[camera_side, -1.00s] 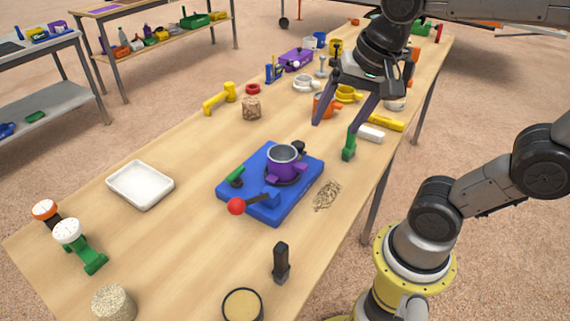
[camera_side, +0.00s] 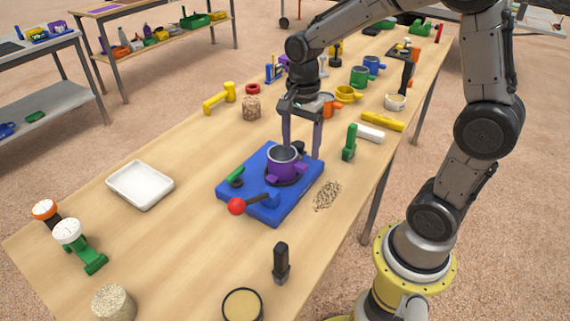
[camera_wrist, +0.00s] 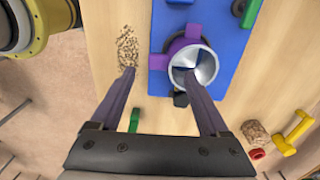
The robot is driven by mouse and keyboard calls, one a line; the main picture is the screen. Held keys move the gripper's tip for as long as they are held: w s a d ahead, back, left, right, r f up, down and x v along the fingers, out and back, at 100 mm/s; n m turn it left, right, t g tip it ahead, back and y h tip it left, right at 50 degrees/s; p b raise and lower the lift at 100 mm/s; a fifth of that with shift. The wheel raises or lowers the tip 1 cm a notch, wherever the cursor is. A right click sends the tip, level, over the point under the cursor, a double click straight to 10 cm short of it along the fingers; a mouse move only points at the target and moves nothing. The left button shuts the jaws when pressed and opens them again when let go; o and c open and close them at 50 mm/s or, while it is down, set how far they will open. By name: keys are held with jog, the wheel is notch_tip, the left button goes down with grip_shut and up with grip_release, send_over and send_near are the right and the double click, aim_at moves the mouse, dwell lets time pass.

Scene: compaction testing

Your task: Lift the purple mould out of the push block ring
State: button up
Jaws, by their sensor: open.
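The purple mould (camera_side: 283,167), a round cup with a grey metal inside and side lugs, stands upright in the dark ring on the blue push block (camera_side: 240,192). It also shows in the wrist view (camera_wrist: 183,47), where its open metal bore (camera_wrist: 193,66) faces the camera. A red-knobbed lever (camera_side: 236,206) and a green handle are on the block. My gripper (camera_side: 302,150) is open and empty, pointing down just behind the mould in the side view. In the wrist view its two fingers (camera_wrist: 160,80) are spread, one tip left of the mould and one overlapping its lower right side.
A white tray (camera_side: 140,185) stands to the left, with bare table between.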

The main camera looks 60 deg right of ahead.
aim_at(300, 164)
jog(key=shift+s+f, duration=0.1)
jog(key=shift+f, duration=3.2)
grip_shut()
